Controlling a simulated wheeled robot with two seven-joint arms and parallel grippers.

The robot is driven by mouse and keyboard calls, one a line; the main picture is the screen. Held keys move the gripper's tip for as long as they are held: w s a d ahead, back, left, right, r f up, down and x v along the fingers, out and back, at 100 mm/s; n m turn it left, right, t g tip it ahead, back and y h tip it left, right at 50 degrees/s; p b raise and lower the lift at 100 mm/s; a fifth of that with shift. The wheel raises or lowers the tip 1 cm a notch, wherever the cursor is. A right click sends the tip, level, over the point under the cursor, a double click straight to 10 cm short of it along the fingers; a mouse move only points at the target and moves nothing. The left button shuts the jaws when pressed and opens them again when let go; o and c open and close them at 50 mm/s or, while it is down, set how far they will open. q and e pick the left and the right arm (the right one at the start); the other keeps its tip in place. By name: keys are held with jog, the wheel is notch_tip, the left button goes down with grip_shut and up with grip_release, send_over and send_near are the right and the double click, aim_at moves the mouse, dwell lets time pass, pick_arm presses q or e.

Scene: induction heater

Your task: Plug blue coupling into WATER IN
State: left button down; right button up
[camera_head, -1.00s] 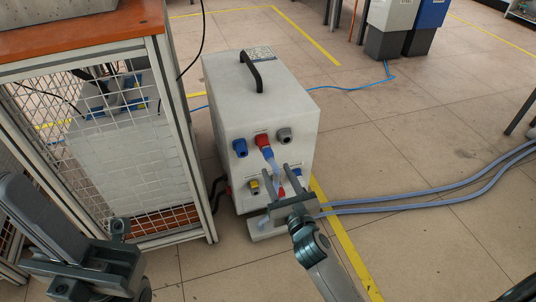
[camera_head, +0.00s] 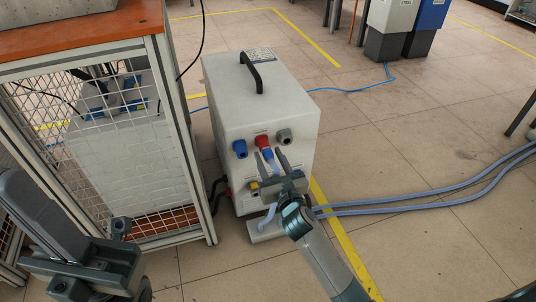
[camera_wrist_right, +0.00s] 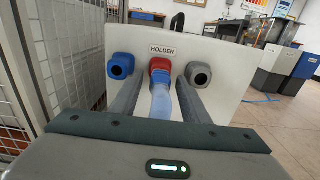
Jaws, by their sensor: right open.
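A white box (camera_head: 228,105) stands on the floor. Its front has a blue socket (camera_head: 240,149), a red socket (camera_head: 263,141) and a grey socket (camera_head: 285,136). The right wrist view shows a HOLDER label (camera_wrist_right: 163,50) above the red socket. A light blue coupling with its hose (camera_wrist_right: 160,98) runs from the red socket toward me. My right gripper (camera_head: 269,155) is open, its fingers either side of this hose, just below the socket. The lower fittings are mostly hidden; a yellow one (camera_head: 254,186) shows. My left gripper (camera_head: 106,258) is at lower left, its opening unclear.
A mesh-sided frame with an orange top (camera_head: 85,38) stands close left of the box. Two pale hoses (camera_head: 425,202) cross the floor to the right. Bins (camera_head: 390,30) stand at the back.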

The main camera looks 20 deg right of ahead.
aim_at(271, 161)
dwell(0.5)
jog(key=shift+p, duration=0.55)
dwell(0.9)
grip_shut()
jog(key=shift+s, duration=0.15)
jog(key=shift+s+d+p, duration=0.1)
jog(key=shift+s+p, duration=0.85)
jog(key=shift+s, duration=1.9)
